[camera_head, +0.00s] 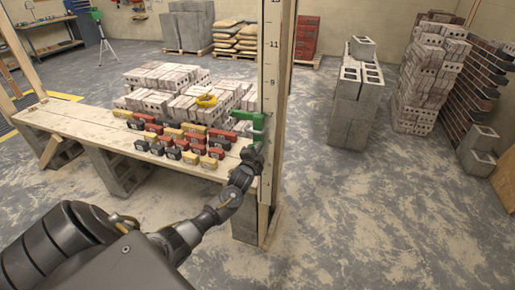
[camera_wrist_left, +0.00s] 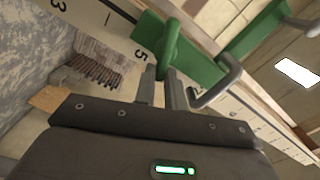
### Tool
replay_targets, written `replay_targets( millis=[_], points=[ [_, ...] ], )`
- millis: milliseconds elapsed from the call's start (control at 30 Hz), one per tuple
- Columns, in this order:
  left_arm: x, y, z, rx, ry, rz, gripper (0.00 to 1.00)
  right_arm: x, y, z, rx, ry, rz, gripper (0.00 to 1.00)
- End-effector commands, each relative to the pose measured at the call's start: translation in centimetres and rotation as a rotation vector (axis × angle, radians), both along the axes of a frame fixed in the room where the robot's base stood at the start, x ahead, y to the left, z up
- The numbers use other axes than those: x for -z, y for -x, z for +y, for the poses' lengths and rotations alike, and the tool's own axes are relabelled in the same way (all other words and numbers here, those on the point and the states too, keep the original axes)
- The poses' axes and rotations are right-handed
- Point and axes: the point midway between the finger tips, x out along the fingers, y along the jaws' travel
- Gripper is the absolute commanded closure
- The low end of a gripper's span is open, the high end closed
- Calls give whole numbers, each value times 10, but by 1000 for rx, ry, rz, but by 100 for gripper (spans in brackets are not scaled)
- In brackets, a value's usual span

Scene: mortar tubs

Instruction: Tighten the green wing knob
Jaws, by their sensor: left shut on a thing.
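A green clamp (camera_head: 250,116) sits on the upright wooden post with the marked scale. In the left wrist view the green clamp body (camera_wrist_left: 250,35) lies across the scale. The green wing knob (camera_wrist_left: 171,40) stands at the tips of my left gripper's fingers (camera_wrist_left: 167,74). My left gripper (camera_head: 256,146) reaches the clamp from below in the head view and is shut on the knob. The fingers hide the knob's lower end. In the head view the knob is too small and covered to make out. My right gripper is not in view.
A plank bench (camera_head: 75,122) left of the post (camera_head: 277,75) carries several red, yellow and black blocks (camera_head: 185,146). Pale bricks (camera_head: 165,76) are stacked behind it. Grey blocks (camera_head: 346,108) and a brick stack (camera_head: 425,75) stand right.

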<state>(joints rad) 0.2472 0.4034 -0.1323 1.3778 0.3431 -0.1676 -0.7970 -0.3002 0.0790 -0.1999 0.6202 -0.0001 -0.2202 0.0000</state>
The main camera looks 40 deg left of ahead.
Motion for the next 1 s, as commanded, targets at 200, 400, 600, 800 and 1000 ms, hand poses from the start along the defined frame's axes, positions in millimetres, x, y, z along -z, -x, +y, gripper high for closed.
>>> replay_targets(
  millis=[200,400,600,800,1000],
  points=[
    [4,-1,-1,1,-167,59,100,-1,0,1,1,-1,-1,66],
    [7,-1,-2,1,-280,97,100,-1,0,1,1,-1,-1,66],
    [9,-1,-2,0,-346,121,100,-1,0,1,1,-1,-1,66],
    [10,-1,-2,1,-375,131,100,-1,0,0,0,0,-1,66],
    [11,-1,-2,1,-379,133,100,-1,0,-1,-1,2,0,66]
  ],
)
